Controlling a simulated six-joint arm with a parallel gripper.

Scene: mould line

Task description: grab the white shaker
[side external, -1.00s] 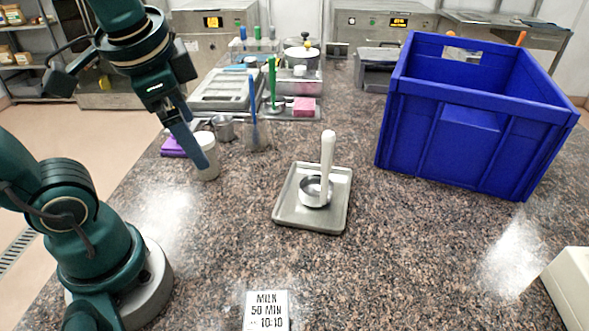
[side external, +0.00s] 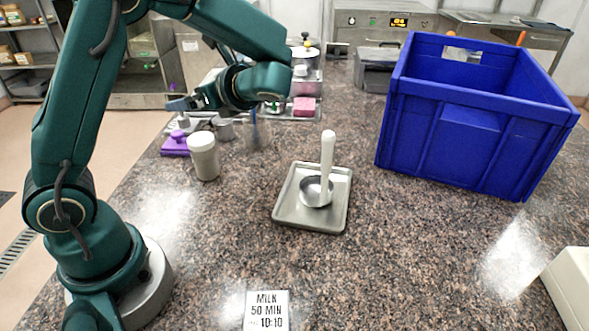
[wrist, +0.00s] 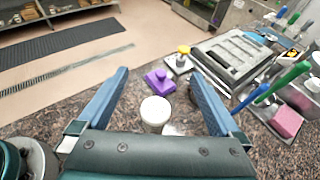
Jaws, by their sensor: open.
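The white shaker (side external: 203,157) stands upright on the speckled counter, left of the metal tray, in the side view. In the wrist view the shaker (wrist: 155,112) shows low in the middle, between my two blue fingers, its lower part hidden by the gripper body. My gripper (wrist: 158,92) is open and empty, with its fingers wide apart. In the side view my gripper (side external: 188,103) is above and behind the shaker, turned toward the left, and not touching it.
A purple block with a knob (side external: 175,146) and a metal cup (side external: 224,130) stand close behind the shaker. A tray (side external: 282,210) holds a small bowl and a white pestle-like handle. A blue crate (side external: 475,150) stands right. The counter in front of the shaker is clear.

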